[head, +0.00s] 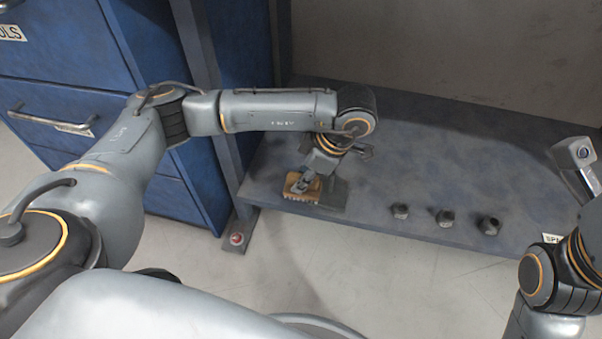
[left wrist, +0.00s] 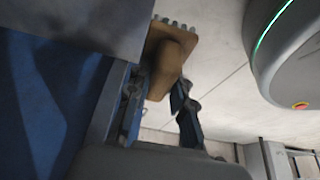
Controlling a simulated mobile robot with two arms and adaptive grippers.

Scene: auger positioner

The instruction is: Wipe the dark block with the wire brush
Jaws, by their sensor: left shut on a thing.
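My left gripper (head: 304,184) is shut on the wire brush (head: 298,194), which has a tan wooden body and a row of bristles along its lower edge in the head view. In the left wrist view the brush (left wrist: 169,62) sits between the fingers (left wrist: 160,104), its bristles toward the top. The dark block (head: 334,194) is on the shelf just right of the brush, partly hidden by the gripper and wrist. Whether the bristles touch it, I cannot tell. My right arm shows at the right edge; its fingers are not visible.
The grey-blue shelf (head: 382,185) carries several small dark nuts (head: 445,217) right of the block. A blue drawer cabinet (head: 60,62) and an upright post (head: 200,75) stand at the left. The shelf between block and nuts is clear.

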